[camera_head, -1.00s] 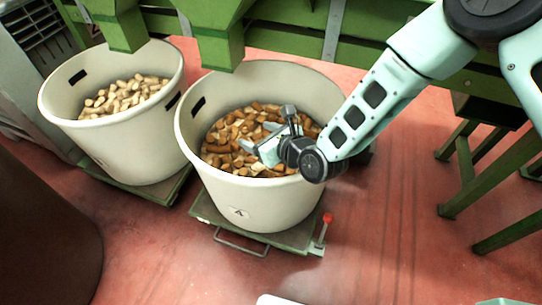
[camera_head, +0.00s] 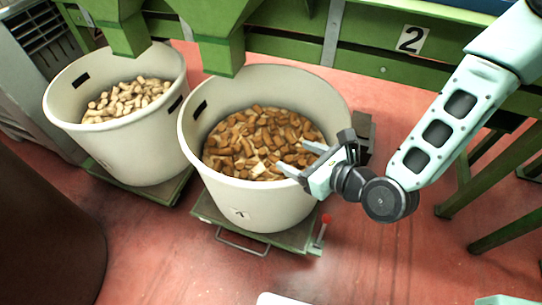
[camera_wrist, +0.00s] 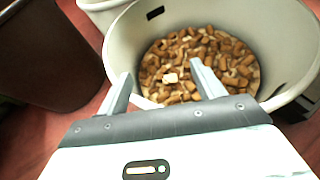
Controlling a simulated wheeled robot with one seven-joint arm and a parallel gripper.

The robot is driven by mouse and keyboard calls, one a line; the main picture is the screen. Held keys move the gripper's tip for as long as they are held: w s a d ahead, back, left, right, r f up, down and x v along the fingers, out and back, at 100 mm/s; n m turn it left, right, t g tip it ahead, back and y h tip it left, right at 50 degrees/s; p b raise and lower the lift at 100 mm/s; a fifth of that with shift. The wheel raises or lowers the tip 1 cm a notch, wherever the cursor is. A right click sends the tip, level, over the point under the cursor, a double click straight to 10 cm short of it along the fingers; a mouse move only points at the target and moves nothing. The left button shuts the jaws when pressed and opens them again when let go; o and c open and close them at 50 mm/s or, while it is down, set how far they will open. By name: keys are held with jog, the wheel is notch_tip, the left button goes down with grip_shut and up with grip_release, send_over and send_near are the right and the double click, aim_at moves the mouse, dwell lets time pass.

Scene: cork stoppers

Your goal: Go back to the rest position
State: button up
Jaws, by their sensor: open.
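My gripper (camera_head: 296,160) is at the right rim of the nearer white bin (camera_head: 265,82) in the head view. Its fingers point left over the brown corks (camera_head: 255,140) inside. The fingers are apart with nothing between them. In the wrist view, the open fingers of my gripper (camera_wrist: 160,82) reach toward the bin (camera_wrist: 262,20), with the corks (camera_wrist: 190,62) beyond them. The wrist and forearm are outside the bin on the right, above the red floor. Part of the bin's right side is hidden behind my gripper.
A second white bin (camera_head: 125,150) with pale corks (camera_head: 125,100) stands to the left. Green legs (camera_head: 490,170) stand at the right. The red floor (camera_head: 370,260) in front is mostly clear.

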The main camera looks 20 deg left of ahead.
jog(key=shift+v, duration=1.3)
jog(key=s+d+r+n+g+h, duration=0.4)
jog(key=s+d+r+n+h, duration=0.3)
jog(key=n, duration=0.9)
jog(key=s+d+r+n+g+h, duration=0.35)
jog(key=s+d+r+n, duration=0.45)
jog(key=n, duration=0.8)
notch_tip(320, 180, up, 24)
jog(key=w+d+p, duration=0.1)
jog(key=w+p, duration=0.1)
jog(key=p, duration=2.2)
notch_tip(320, 180, down, 18)
jog(key=s+d+b, duration=0.1)
jog(key=s+b, duration=0.1)
jog(key=b, duration=1.6)
jog(key=shift+b, duration=0.3)
